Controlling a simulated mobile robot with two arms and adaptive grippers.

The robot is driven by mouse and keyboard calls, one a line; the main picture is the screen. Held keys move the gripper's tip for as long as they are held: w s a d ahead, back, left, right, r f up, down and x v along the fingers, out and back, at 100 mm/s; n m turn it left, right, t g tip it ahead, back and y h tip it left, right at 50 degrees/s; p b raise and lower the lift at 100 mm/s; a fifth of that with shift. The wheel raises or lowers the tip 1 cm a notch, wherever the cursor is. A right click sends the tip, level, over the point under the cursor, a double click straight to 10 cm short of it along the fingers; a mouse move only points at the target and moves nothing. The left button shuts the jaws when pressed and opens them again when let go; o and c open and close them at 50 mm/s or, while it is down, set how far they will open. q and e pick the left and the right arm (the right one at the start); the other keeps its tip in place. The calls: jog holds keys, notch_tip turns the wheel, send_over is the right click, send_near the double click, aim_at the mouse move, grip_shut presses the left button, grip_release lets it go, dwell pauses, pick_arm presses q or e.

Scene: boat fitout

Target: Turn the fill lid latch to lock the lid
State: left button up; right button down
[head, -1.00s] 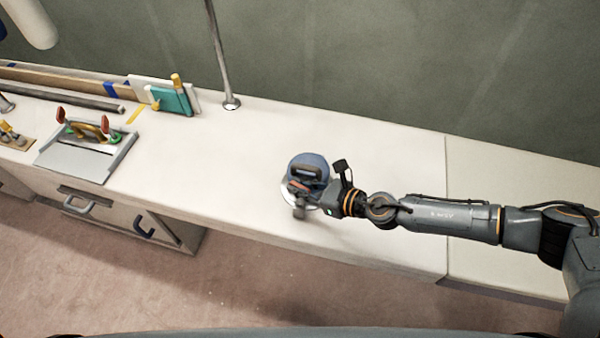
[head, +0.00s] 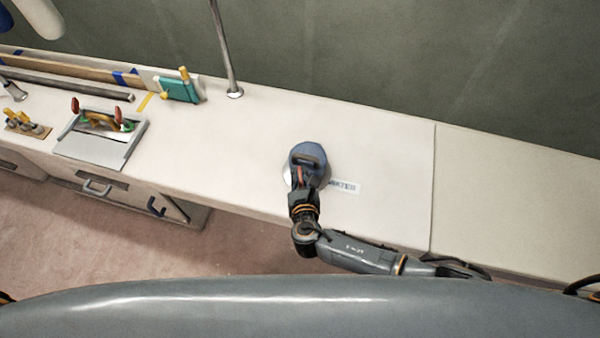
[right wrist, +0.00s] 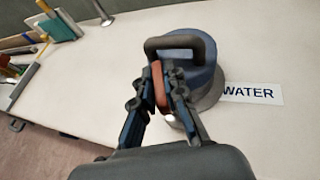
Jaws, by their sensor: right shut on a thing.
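The blue fill lid (head: 312,156) with a dark handle sits on a pale metal ring (head: 289,178) on the white counter. It also shows in the right wrist view (right wrist: 198,78), with its dark handle (right wrist: 180,46) arching up. A reddish-orange latch (right wrist: 181,102) is at the near side of the lid. My right gripper (head: 301,182) reaches in from the front. In the right wrist view its fingers (right wrist: 168,90) are shut on the reddish latch, which shows partly between them. My left gripper is not in view.
A "WATER" label (head: 344,187) lies right of the lid. A metal post (head: 228,60) rises behind. A grey tray with tools (head: 100,135), a teal block (head: 180,90) and a rail stand left. The counter right of the label is clear.

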jog(key=shift+m+h+b, duration=0.4)
jog(key=shift+m+h, duration=1.3)
jog(key=shift+h, duration=0.3)
jog(key=c, duration=1.4)
grip_release()
jog(key=shift+s, duration=0.15)
jog(key=v, duration=1.1)
jog(key=shift+s+a+r, duration=0.2)
jog(key=shift+r, duration=0.1)
